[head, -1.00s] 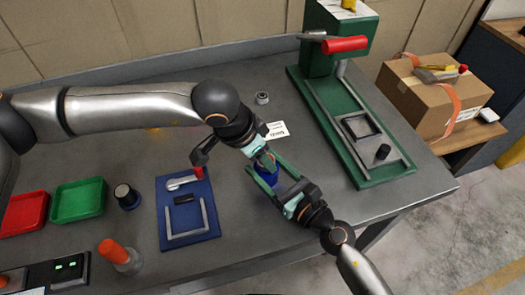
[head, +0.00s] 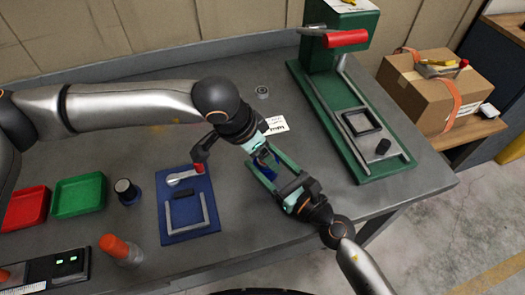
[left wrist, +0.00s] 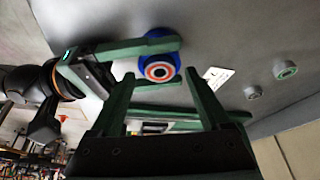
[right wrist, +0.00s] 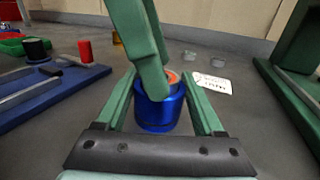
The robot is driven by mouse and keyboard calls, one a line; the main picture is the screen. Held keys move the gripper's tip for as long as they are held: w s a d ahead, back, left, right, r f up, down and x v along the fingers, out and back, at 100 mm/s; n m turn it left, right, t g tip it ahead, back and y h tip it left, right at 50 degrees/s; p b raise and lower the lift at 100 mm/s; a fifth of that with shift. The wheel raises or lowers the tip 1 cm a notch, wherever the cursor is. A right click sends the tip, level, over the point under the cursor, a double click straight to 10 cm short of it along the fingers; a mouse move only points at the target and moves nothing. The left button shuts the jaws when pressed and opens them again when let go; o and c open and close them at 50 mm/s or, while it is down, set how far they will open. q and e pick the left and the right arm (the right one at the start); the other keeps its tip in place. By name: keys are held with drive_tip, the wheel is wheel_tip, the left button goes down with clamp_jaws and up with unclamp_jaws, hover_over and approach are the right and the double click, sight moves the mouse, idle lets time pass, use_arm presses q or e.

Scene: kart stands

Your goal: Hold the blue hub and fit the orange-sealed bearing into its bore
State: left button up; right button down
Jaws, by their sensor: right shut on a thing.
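The blue hub (right wrist: 160,112) stands upright between the fingers of my right gripper (right wrist: 160,105), which is shut on it. In the left wrist view the hub (left wrist: 146,64) faces the camera. The orange-sealed bearing (left wrist: 160,71) shows as an orange ring inside the hub's rim; how deep it sits I cannot tell. In the right wrist view a bit of orange (right wrist: 172,76) shows at the hub's top, partly behind a left finger. My left gripper (left wrist: 160,88) is open just above the hub, its fingers on either side of the bearing with gaps. In the head view the two grippers largely hide the hub.
Loose bearings, one green-sealed (left wrist: 287,70) and one grey (left wrist: 253,92), lie near a white label card (head: 275,125). A green press (head: 350,120) stands right. A blue fixture (head: 187,215), green tray (head: 79,196) and red tray (head: 25,208) are left. Bench is clear around the hub.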

use_arm(q)
drive_tip(key=v, duration=1.2)
use_arm(e)
unclamp_jaws()
idle(0.3)
drive_tip(key=v, duration=1.2)
drive_tip(key=shift+d, duration=0.1)
